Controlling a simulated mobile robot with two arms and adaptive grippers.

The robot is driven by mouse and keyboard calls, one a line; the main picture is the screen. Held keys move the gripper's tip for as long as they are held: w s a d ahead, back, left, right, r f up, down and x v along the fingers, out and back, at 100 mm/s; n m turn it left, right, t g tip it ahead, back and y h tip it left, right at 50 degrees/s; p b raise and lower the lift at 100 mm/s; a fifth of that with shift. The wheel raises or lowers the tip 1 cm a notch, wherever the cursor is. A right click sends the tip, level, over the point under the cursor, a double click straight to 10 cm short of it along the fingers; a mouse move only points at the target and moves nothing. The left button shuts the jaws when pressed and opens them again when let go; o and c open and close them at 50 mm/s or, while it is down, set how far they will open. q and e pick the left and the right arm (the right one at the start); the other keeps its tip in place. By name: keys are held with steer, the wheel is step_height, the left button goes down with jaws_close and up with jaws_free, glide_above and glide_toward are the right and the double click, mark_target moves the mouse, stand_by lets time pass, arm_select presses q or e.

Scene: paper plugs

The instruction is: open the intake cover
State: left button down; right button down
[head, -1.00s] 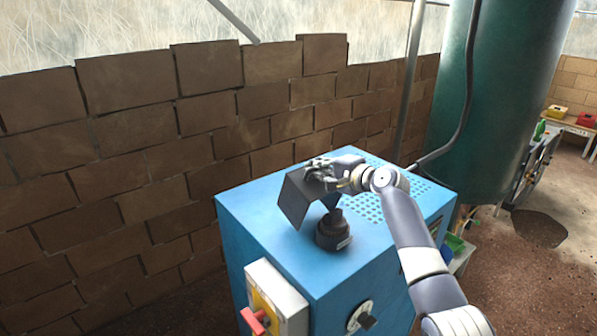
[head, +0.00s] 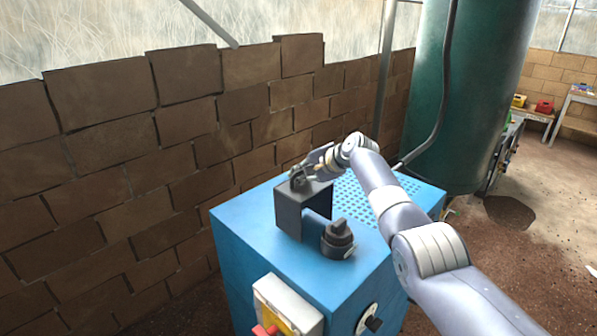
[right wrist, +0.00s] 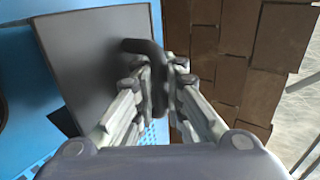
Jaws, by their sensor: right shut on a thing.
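The intake cover (head: 288,217) is a dark grey, angled plate piece on top of the blue machine (head: 240,238). It stands folded, with one face upright toward the left and a top face above the machine. A black round knob (head: 338,240) on the machine top sits to the right of the cover and is uncovered. My right gripper (head: 299,178) is at the cover's upper edge. In the right wrist view, its fingers are shut on the cover's dark curved handle (right wrist: 150,47), beside the cover's flat grey face (right wrist: 90,70). My left gripper is not in view.
A white box with a red and yellow switch (head: 285,305) and a dial (head: 368,322) are on the machine's sides. A brown block wall (head: 120,180) stands close behind and left. A green tank (head: 470,100) and a hose are behind right.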

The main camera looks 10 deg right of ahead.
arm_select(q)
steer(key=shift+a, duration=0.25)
arm_select(e)
steer(key=shift+w+r, duration=0.1)
steer(key=shift+r, duration=0.3)
steer(key=c, duration=1.9)
jaws_free()
steer(key=shift+f, duration=0.1)
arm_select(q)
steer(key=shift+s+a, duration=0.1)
arm_select(e)
steer(key=shift+f, duration=0.15)
steer(key=shift+s+d, duration=0.1)
steer(key=shift+s, duration=0.1)
steer(key=shift+v, duration=1.15)
steer(key=v, duration=0.9)
steer(key=shift+s+r, duration=0.15)
steer(key=shift+r, duration=0.15)
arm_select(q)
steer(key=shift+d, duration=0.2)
arm_select(e)
steer(key=shift+d+f, duration=0.1)
